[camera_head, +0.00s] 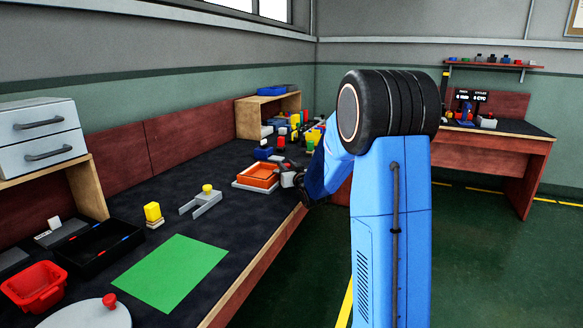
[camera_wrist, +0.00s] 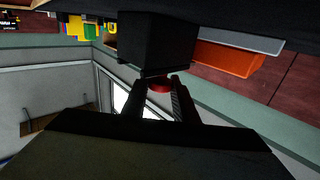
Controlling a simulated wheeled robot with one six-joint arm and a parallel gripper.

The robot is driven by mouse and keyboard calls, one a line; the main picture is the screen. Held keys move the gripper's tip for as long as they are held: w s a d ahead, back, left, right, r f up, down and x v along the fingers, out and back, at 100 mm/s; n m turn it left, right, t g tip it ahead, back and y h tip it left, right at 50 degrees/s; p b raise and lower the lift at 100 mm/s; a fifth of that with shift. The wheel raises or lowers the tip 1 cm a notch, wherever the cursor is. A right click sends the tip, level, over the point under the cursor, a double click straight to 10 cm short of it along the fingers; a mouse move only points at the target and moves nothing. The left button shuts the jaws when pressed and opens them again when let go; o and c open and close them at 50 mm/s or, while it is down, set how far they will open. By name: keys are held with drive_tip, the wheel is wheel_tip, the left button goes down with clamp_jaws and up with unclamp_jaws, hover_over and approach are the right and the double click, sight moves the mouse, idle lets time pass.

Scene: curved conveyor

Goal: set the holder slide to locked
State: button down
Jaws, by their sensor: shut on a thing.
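My gripper (camera_head: 291,179) is at the front edge of the long bench, just right of an orange tray (camera_head: 258,176) on a pale base. In the wrist view its two fingers (camera_wrist: 160,88) are closed on a small red knob (camera_wrist: 158,84). The knob sits against a dark block (camera_wrist: 178,43), and the orange tray (camera_wrist: 225,58) shows behind it. The knob seems to belong to the holder slide. The slide's track and any locked mark are hidden, so I cannot tell its position.
A grey forked part (camera_head: 201,204) with a yellow top and a yellow block (camera_head: 153,213) stand on the bench. A green mat (camera_head: 172,272) lies nearer. Several coloured items crowd the bench beyond the tray. Green floor is clear at the right.

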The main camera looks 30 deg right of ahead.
drive_tip(key=shift+w+a, duration=0.1)
drive_tip(key=c, duration=1.5)
unclamp_jaws()
drive_tip(key=shift+a, duration=0.1)
drive_tip(key=shift+o, duration=0.2)
drive_tip(key=s+a, duration=0.2)
drive_tip(key=s, duration=1.5)
drive_tip(key=shift+s+a, duration=0.1)
drive_tip(key=s+a+f+g, duration=0.2)
drive_tip(key=s+a+g, duration=0.2)
drive_tip(key=s, duration=0.8)
drive_tip(key=s+a+f+n+g+y, duration=0.1)
drive_tip(key=s+a+g, duration=0.3)
drive_tip(key=s+a, duration=0.4)
drive_tip(key=s+a+f+g+y, duration=0.1)
drive_tip(key=s+a+f+g, duration=0.2)
drive_tip(key=s, duration=1.4)
drive_tip(key=a+g, duration=0.2)
drive_tip(key=a, duration=0.1)
drive_tip(key=shift+a+f, duration=0.15)
drive_tip(key=shift+a, duration=0.05)
